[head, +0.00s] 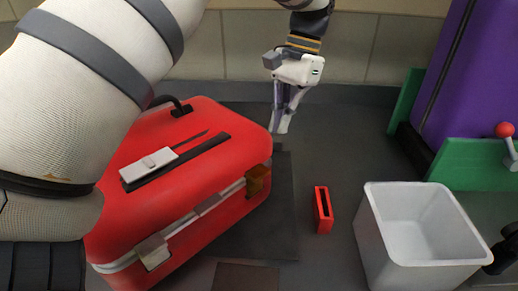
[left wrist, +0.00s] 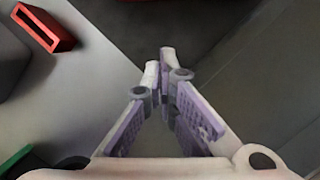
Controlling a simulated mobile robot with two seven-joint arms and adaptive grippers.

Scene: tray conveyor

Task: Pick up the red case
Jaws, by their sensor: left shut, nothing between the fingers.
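The red case (head: 200,118) is a large hard-shell suitcase at the left of the head view. It has metal-coloured latches along its front seam, a black handle (head: 180,106) and a white tag (head: 150,164) on its top face. My left arm hides its left part. My left gripper (head: 281,130) is just beyond the case's right back corner, pointing down, with its fingers shut and empty. In the left wrist view its fingertips (left wrist: 160,62) meet over a grey surface. I cannot tell whether the gripper touches the case. My right gripper is not in view.
A small red slotted block (head: 323,209) lies right of the case; it also shows in the left wrist view (left wrist: 44,27). A white open bin (head: 373,223) stands at the right. A purple suitcase (head: 468,75) and green panels (head: 462,160) stand behind it. A tiled wall closes the back.

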